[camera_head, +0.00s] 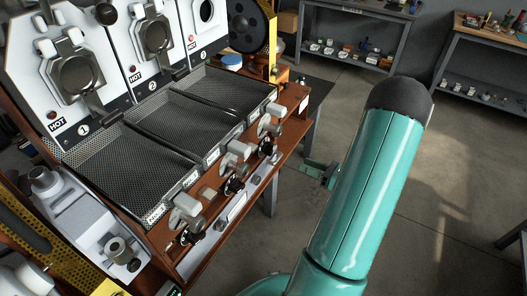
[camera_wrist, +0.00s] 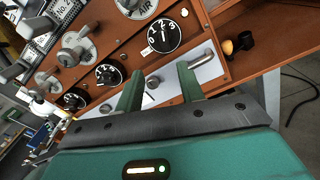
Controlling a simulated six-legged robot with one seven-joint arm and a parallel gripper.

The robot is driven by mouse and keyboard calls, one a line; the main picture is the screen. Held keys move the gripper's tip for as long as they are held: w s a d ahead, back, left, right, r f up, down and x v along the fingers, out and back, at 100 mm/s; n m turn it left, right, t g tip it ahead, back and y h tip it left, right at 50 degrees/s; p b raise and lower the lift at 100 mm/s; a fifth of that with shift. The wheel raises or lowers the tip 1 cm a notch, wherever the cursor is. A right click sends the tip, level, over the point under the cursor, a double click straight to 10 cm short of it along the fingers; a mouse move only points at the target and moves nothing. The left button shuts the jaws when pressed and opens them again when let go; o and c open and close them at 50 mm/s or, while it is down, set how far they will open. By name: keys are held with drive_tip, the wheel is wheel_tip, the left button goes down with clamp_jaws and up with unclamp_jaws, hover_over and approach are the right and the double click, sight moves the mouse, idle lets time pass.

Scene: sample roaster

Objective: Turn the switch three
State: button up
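A row of black dials with white marks runs along the brown front panel. In the wrist view, the nearest dial (camera_wrist: 165,37) is the rightmost, and a second dial (camera_wrist: 110,75) and a third (camera_wrist: 75,100) lie to its left. Below them is a white strip with small metal knobs; one knob (camera_wrist: 152,83) shows between my fingers. I cannot read which one is labelled three. My gripper (camera_wrist: 158,75) is open and empty, its fingers apart in front of the strip. In the head view my gripper (camera_head: 316,168) is partly hidden by my arm, right of the panel.
The roaster has mesh trays (camera_head: 205,90) and numbered white faces marked HOT. Grey handles (camera_head: 270,127) stick out above the dials. A metal cylinder (camera_wrist: 200,55) lies close to my right finger. Workbenches (camera_head: 350,15) stand at the back; the floor between is clear.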

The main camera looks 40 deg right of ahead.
sight(269, 149)
drive_tip(key=x, duration=1.3)
drive_tip(key=shift+w+d+f+m, duration=0.15)
drive_tip(key=shift+d+m, duration=0.15)
drive_tip(key=shift+d, duration=0.05)
drive_tip(key=shift+c, duration=0.5)
clamp_jaws()
